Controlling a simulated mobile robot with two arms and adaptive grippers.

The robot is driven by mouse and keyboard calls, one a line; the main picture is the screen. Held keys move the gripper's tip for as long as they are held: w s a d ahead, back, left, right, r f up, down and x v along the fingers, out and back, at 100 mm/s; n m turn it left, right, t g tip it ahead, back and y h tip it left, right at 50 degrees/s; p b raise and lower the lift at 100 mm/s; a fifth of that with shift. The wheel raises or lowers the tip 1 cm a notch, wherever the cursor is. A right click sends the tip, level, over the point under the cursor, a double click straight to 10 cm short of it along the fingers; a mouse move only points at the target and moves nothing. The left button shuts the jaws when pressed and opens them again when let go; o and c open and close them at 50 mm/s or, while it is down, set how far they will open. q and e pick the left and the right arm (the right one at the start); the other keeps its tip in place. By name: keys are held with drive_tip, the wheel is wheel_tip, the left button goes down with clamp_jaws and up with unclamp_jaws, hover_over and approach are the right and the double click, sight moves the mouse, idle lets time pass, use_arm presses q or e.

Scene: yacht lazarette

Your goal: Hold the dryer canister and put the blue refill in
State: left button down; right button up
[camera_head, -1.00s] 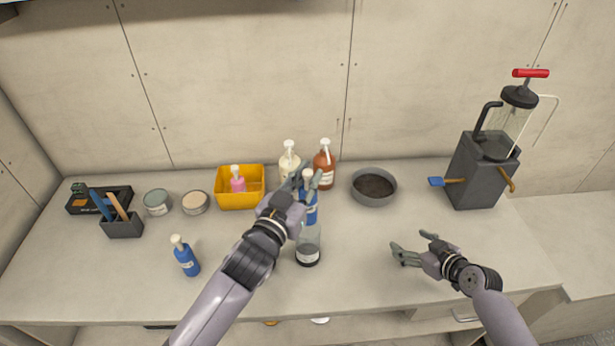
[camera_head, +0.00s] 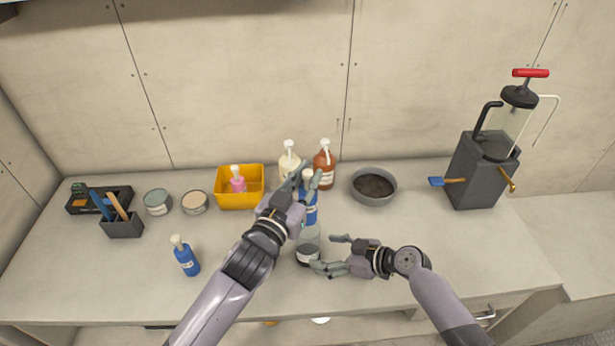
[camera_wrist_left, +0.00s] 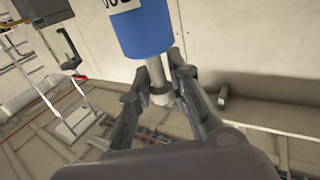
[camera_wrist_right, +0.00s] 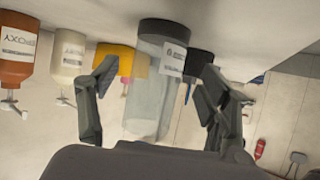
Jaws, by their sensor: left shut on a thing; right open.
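The blue refill (camera_head: 310,212) is a blue bottle with a white label and pale neck. My left gripper (camera_head: 306,182) is shut on its neck; the left wrist view shows the fingers around the neck below the blue body (camera_wrist_left: 147,32). The dryer canister (camera_head: 308,246) is a clear jar with a dark base, upright on the counter. The refill's lower end appears at the canister's top edge; I cannot tell if it is inside. My right gripper (camera_head: 330,254) is open, its fingers either side of the canister, which also shows in the right wrist view (camera_wrist_right: 150,95).
Behind are a yellow bin (camera_head: 240,203), a cream bottle (camera_head: 288,165), a brown bottle (camera_head: 324,170) and a grey bowl (camera_head: 373,199). A dark pump unit (camera_head: 480,175) stands right. The front right counter is clear.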

sight(318, 251)
drive_tip(key=shift+x, duration=2.95)
drive_tip(key=shift+c, duration=0.6)
drive_tip(key=c, duration=0.8)
drive_tip(key=shift+c, duration=0.2)
